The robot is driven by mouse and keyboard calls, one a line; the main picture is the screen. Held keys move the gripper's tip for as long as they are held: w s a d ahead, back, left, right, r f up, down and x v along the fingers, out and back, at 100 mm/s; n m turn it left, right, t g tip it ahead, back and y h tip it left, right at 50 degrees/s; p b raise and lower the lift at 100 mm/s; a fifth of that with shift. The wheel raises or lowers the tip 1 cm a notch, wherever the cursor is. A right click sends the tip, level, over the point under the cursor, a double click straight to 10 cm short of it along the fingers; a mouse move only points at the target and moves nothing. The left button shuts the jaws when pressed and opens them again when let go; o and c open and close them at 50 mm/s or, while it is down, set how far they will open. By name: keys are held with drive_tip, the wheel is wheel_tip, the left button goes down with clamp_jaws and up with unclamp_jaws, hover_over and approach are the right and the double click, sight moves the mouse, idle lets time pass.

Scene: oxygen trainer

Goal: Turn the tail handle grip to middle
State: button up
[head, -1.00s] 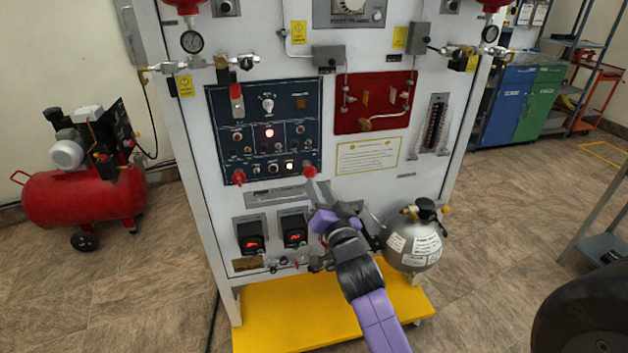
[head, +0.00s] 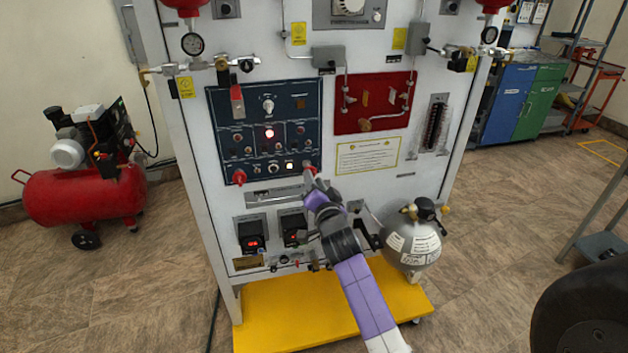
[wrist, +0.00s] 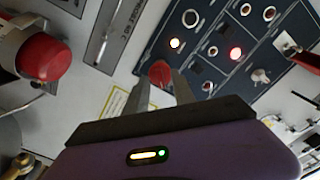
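A red knob (wrist: 160,72) at the lower right corner of the blue control panel (head: 215,125) shows between my fingertips in the wrist view; I take it to be the tail handle grip, though no label confirms this. In the head view my gripper (head: 312,180) reaches this corner and hides most of the knob. In the wrist view my gripper (wrist: 161,82) has its two fingers apart, one on each side of the knob. I cannot tell whether they touch it or how deep it sits between them. The knob's turn position is not readable.
A second red knob (head: 239,177) sits at the panel's lower left corner, with a red-handled lever (head: 236,98) above. Two black meters (head: 251,238) sit below. A grey sphere tank (head: 413,245) stands right of my arm. A large red cylinder (wrist: 42,55) is left in the wrist view.

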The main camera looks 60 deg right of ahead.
drive_tip(key=shift+w+d, duration=0.1)
clamp_jaws()
drive_tip(key=shift+n, duration=0.3)
drive_tip(key=n, duration=0.8)
drive_tip(key=shift+p, duration=0.4)
drive_tip(key=shift+n, duration=0.3)
unclamp_jaws()
